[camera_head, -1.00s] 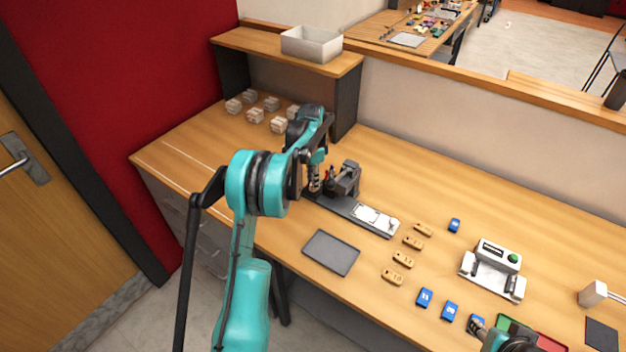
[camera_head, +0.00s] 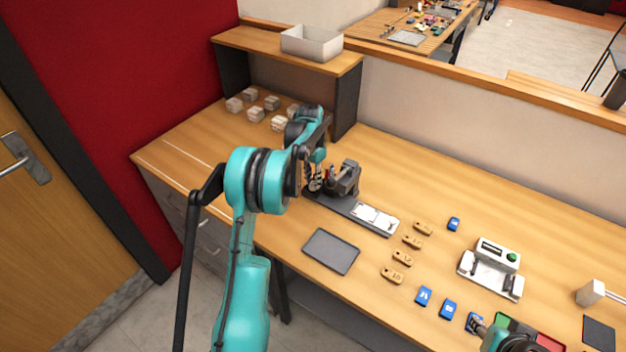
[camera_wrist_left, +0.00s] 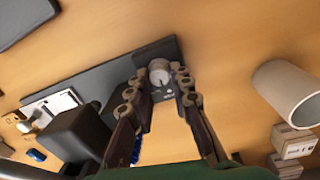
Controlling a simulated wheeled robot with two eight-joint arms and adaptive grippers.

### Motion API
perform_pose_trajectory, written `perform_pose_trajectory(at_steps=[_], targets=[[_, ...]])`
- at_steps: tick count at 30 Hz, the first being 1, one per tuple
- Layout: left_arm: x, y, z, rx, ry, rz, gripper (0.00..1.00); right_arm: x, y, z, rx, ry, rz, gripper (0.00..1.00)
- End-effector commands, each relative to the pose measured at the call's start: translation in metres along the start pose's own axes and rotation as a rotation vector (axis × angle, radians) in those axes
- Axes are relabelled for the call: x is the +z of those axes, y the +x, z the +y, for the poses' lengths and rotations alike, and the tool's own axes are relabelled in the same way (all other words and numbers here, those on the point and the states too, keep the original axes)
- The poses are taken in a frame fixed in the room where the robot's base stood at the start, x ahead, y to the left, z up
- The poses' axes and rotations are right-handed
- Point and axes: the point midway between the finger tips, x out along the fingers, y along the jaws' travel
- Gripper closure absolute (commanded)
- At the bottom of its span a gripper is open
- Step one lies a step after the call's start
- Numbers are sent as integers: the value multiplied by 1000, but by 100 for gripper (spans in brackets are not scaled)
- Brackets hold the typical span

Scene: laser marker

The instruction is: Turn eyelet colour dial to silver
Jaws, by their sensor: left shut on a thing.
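The eyelet colour dial (camera_wrist_left: 160,72) is a small round pale knob on the dark base of the marker machine (camera_wrist_left: 110,80). The machine (camera_head: 345,205) also shows in the head view, with a dark upright block and a white plate on its long base. My left gripper (camera_head: 315,185) is at the machine's left end. In the left wrist view its two fingers (camera_wrist_left: 159,92) stand on either side of the dial and are shut on it. The dial's setting is too small to read. My right gripper (camera_head: 477,326) is at the bottom right by a blue tag; its fingers are unclear.
A dark flat tray (camera_head: 331,251) lies in front of the machine. Tan tags (camera_head: 402,258) and blue tags (camera_head: 448,309) lie to the right, near a white device (camera_head: 492,268). Pale blocks (camera_head: 256,114) stand at the back left. A white cylinder (camera_wrist_left: 290,90) stands beside the machine.

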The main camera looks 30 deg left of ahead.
Motion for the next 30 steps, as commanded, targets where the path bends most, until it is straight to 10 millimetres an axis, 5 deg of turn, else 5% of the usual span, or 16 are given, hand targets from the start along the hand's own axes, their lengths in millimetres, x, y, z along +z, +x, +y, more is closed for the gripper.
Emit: perform_pose_trajectory(at_steps=[7,8,10,22,30], targets=[[0,0,0,-1,0,1,100,0,0,0,0,0,0,60],[0,0,0,-1,0,1,74,0,0,0,0,0,0,60],[0,0,0,0,1,1,58,0,0,0,0,0,0,60],[0,-8,0,0,1,0,58,0,0,0,0,0,0,60],[0,-61,0,0,1,0,58,0,0,0,0,0,0,60]])
